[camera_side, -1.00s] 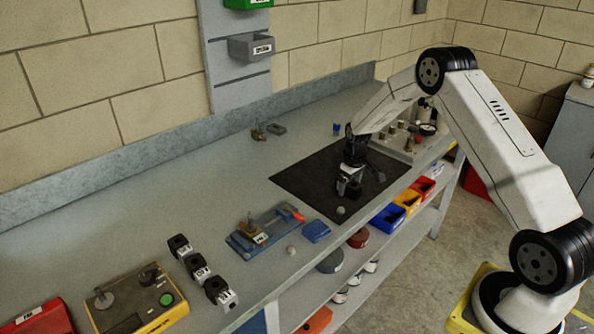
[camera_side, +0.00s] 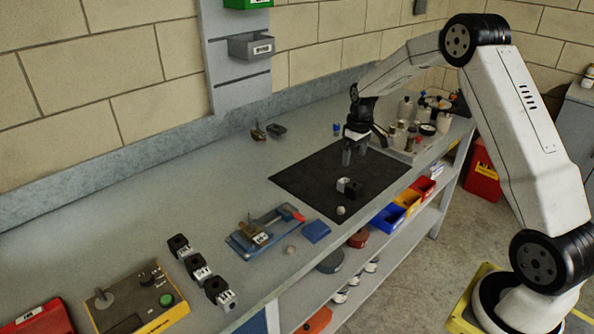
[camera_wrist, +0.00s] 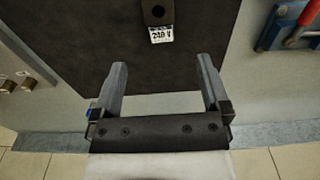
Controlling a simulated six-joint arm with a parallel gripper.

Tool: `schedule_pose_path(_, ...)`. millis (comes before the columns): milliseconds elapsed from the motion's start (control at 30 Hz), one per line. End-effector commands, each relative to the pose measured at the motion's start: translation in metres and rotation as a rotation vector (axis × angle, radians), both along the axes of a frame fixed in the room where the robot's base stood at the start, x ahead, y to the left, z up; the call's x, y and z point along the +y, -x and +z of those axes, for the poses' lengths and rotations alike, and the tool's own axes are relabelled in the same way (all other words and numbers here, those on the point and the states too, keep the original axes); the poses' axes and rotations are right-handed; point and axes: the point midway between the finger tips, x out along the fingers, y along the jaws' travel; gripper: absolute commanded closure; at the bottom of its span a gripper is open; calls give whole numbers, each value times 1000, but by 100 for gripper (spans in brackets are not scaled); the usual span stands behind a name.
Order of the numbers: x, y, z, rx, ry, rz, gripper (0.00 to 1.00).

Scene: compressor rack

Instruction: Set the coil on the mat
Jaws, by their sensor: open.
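The coil (camera_side: 349,187), a small black block with a pale labelled face, rests on the dark mat (camera_side: 300,180). In the wrist view the coil (camera_wrist: 157,14) is at the top, with a hole in its top and a label reading 240 V (camera_wrist: 161,35). My gripper (camera_side: 366,150) is open and empty, above the mat and behind the coil, apart from it. In the wrist view my gripper's fingers (camera_wrist: 162,66) are spread, with nothing between them.
Several similar black blocks (camera_side: 198,267) stand in a row at the left.

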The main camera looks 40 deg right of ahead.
Motion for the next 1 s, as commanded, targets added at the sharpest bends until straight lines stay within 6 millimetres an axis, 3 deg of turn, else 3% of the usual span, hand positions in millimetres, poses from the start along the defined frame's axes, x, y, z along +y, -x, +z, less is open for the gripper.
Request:
schedule_pose_path(233, 0, 1, 14, 0, 0, 0, 3)
schedule_pose_path(833, 1, 1, 15, -1, 0, 0, 3)
schedule_pose_path(1000, 13, 4, 18, -8, 4, 2, 3)
